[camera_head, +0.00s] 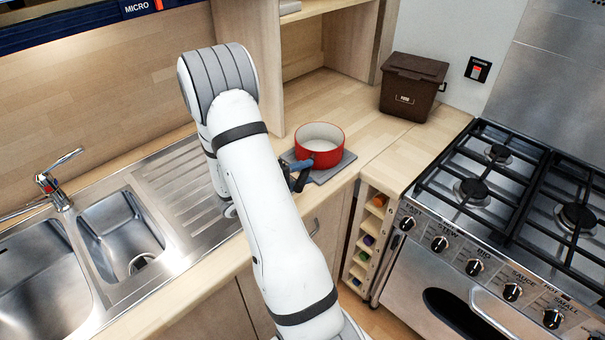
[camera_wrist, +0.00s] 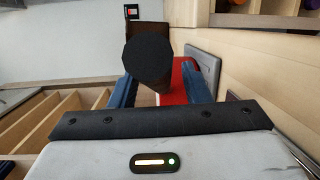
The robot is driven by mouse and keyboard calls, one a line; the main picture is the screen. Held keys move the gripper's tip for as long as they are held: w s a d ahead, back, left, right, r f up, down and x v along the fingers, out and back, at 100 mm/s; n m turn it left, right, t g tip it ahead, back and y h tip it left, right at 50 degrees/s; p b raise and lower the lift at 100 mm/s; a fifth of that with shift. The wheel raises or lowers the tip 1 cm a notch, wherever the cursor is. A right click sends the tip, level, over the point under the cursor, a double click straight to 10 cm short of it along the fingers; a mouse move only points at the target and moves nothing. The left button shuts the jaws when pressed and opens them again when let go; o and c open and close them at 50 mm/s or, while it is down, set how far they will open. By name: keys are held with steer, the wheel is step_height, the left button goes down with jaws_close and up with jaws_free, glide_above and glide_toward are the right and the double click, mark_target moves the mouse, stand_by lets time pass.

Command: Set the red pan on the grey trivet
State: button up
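The red pan (camera_head: 320,145), pale inside, appears upright on the grey trivet (camera_head: 339,167) on the wooden counter. Part of the trivet's edge shows around it. My gripper (camera_head: 294,175) is low at the pan's near left side, by its handle. In the wrist view, my gripper (camera_wrist: 161,90) has its blue fingers apart on either side of the dark round handle end (camera_wrist: 148,60). A gap shows between the handle and the right finger. Part of the red pan (camera_wrist: 178,82) and the trivet (camera_wrist: 206,64) show beyond.
A brown food bin (camera_head: 413,86) stands behind right of the pan. The gas hob (camera_head: 510,190) is to the right, and the sink with its drainer (camera_head: 185,190) to the left. A wooden shelf unit (camera_head: 250,50) rises behind. Bare counter (camera_head: 345,95) lies behind the pan.

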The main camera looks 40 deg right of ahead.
steer(key=shift+w+a+r+b, duration=0.15)
steer(key=shift+w+a+b, duration=0.05)
steer(key=shift+a, duration=1.1)
steer(key=shift+w+a+r+b, duration=0.15)
steer(key=shift+a+b, duration=0.1)
steer(key=shift+a, duration=1)
steer(key=shift+w+a+r+b, duration=0.1)
steer(key=shift+w+a+b, duration=0.1)
steer(key=shift+a, duration=1.1)
